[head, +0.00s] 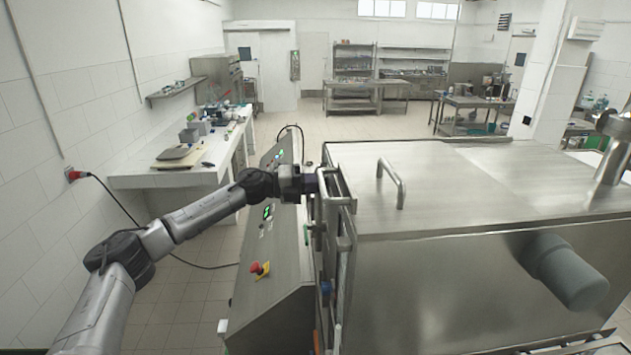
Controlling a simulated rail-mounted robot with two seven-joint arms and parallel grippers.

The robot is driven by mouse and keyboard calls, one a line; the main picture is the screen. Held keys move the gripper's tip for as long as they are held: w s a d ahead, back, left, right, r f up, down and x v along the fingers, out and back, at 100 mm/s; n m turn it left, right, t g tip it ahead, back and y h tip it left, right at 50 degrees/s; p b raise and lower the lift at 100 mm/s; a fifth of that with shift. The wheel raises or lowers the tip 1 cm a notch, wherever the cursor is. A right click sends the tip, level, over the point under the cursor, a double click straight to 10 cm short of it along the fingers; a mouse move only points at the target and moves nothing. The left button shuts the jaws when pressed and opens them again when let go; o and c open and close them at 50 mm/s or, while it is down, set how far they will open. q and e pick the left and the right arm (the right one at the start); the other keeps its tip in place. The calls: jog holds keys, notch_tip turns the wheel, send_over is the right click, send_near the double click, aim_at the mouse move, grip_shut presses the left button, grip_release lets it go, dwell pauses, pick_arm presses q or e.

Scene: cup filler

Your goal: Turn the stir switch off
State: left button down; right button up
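The sloped steel control panel (270,290) stands left of the big steel machine. It carries a red emergency button on a yellow base (260,268), a green lit display (267,212) and small green lights near its far end. I cannot tell which control is the stir switch; it is too small or hidden behind my arm. My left gripper (310,183) reaches over the panel, close to the bars at the machine's left side. Its fingers are dark and small, and I cannot see whether they are open or touch anything. My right gripper does not show.
The steel machine (450,180) with a lid handle (391,182) fills the right. Metal bars (340,215) stand between it and the panel. A white counter (150,181) with objects runs along the left wall. Floor behind is open.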

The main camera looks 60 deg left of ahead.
pick_arm(q)
jog(key=shift+n+p, duration=0.45)
jog(key=shift+n, duration=1.05)
jog(key=c, duration=1.2)
grip_release()
jog(key=shift+o, duration=0.2)
jog(key=shift+f, duration=0.1)
jog(key=shift+s+a+f+b, duration=0.2)
jog(key=shift+s+a+b, duration=0.1)
jog(key=shift+s+b, duration=0.15)
jog(key=b+v, duration=0.2)
jog(key=v, duration=1)
jog(key=shift+s+r, duration=0.25)
jog(key=shift+s, duration=0.1)
